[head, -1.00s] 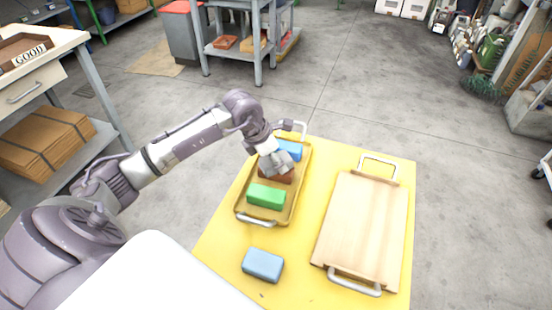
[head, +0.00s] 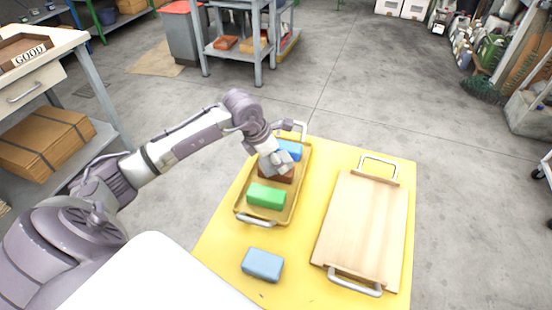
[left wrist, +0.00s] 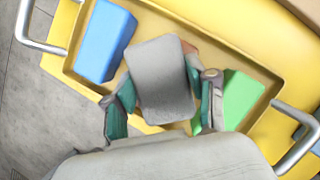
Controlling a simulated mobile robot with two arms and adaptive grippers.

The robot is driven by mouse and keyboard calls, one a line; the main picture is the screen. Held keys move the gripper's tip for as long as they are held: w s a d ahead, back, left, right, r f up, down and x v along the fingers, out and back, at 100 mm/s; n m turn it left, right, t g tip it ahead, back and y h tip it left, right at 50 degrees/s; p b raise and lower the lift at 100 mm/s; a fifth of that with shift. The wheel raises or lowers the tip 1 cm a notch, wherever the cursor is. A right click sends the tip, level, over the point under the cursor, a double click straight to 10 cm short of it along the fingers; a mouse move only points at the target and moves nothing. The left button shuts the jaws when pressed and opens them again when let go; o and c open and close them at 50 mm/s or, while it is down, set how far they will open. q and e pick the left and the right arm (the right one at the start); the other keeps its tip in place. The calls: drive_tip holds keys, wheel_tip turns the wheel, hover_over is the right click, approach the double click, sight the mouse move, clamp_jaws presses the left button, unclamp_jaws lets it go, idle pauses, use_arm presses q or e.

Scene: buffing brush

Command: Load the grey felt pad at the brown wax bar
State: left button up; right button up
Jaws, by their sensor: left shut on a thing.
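My left gripper (head: 276,161) is over the middle of a shallow yellow-brown tray (head: 241,207). In the left wrist view its two fingers (left wrist: 162,104) are closed on the sides of the grey felt pad (left wrist: 160,76), which is a flat rounded rectangle. The brown wax bar (head: 277,175) lies in the tray under the gripper, between a blue bar (head: 290,149) and a green bar (head: 266,196). In the wrist view the pad covers most of the brown bar. I cannot tell whether pad and bar touch. My right gripper is not in view.
The tray has metal handles at both ends and stands on a yellow table (head: 218,236). A light-blue block (head: 262,264) lies in front of it. A wooden board (head: 364,228) with metal handles lies to the right. A strip of table between tray and board is clear.

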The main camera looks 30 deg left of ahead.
use_arm(q)
drive_tip(key=shift+s+f, duration=0.15)
drive_tip(key=shift+r+p, duration=1.05)
drive_tip(key=shift+r, duration=0.55)
drive_tip(key=shift+r+p, duration=1.2)
drive_tip(key=shift+r, duration=0.85)
drive_tip(key=shift+d, duration=0.1)
drive_tip(key=s+d+r+m+g+y+p, duration=0.1)
drive_tip(key=s+d+r+m+g, duration=0.3)
drive_tip(key=m, duration=1.1)
drive_tip(key=s+d+r+m+g+y+p, duration=0.1)
drive_tip(key=s+d+r+m+g, duration=0.3)
drive_tip(key=s+d+m, duration=0.5)
drive_tip(key=s+m+p, duration=0.1)
drive_tip(key=m, duration=0.5)
drive_tip(key=shift+s+r+g+p, duration=0.2)
drive_tip(key=shift+s+g+p, duration=0.1)
drive_tip(key=shift+s+p, duration=0.05)
